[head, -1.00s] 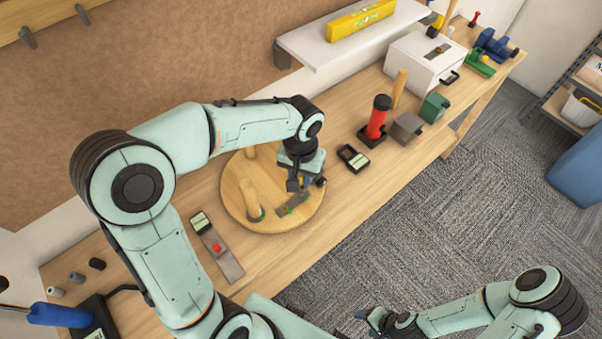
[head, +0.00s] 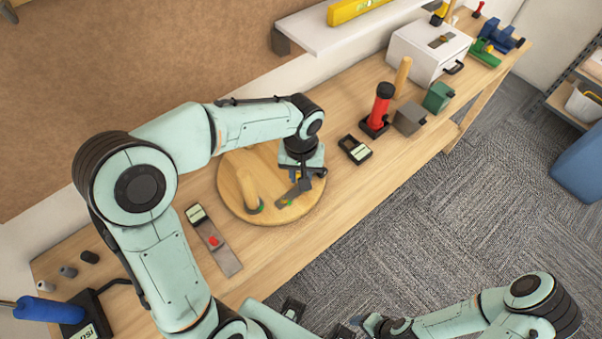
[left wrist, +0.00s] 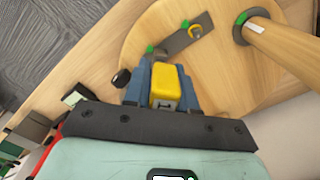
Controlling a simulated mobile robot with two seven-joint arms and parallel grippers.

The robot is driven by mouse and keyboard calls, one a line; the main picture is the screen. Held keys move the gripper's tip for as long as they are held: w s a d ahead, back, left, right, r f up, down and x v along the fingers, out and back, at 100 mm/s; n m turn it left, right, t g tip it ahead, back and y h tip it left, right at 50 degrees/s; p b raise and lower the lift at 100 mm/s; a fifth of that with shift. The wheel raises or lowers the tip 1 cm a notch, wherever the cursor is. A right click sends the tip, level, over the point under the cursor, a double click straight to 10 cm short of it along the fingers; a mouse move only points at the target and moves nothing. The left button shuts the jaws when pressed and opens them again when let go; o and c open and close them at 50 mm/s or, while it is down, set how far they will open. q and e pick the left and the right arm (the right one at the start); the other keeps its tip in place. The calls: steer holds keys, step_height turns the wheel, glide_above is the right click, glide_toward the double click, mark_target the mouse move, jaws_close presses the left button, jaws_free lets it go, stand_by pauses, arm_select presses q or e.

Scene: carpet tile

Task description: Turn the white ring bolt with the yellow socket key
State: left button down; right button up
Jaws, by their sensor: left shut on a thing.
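My left gripper (head: 304,187) is over the front right part of a round wooden board (head: 232,200), pointing down. In the left wrist view its blue fingers (left wrist: 161,88) are shut on the yellow socket key (left wrist: 170,84). I cannot make out a white ring on any bolt. My right gripper (head: 372,326) is low in the head view, away from the board; its fingertips are unclear.
A thick wooden post (head: 247,188) rises from the board. A grey bar with a red button (head: 214,242) lies at left, a small black box (head: 355,150) at right. A red cylinder (head: 381,105) and blocks stand farther right.

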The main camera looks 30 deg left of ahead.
arm_select(q)
steer(key=n+b, duration=0.1)
steer(key=n, duration=0.7)
steer(key=shift+n+b, duration=0.35)
steer(key=shift+n, duration=0.05)
steer(key=n, duration=0.4)
steer(key=shift+w+n+b, duration=0.1)
steer(key=shift+n+b, duration=0.2)
steer(key=n, duration=0.5)
arm_select(e)
steer(key=f, duration=0.1)
steer(key=s+f, duration=0.1)
steer(key=f, duration=0.1)
steer(key=shift+s+f, duration=0.3)
steer(key=shift+s, duration=0.05)
arm_select(q)
steer(key=shift+m, duration=0.4)
steer(key=shift+r+p, duration=1.3)
steer(key=shift+r, duration=1)
arm_select(e)
steer(key=r, duration=0.1)
steer(key=w+r, duration=0.1)
steer(key=r, duration=0.1)
steer(key=shift+w+r, duration=0.3)
steer(key=shift+w, duration=0.1)
arm_select(q)
steer(key=shift+f, duration=0.1)
arm_select(e)
steer(key=shift+s, duration=0.1)
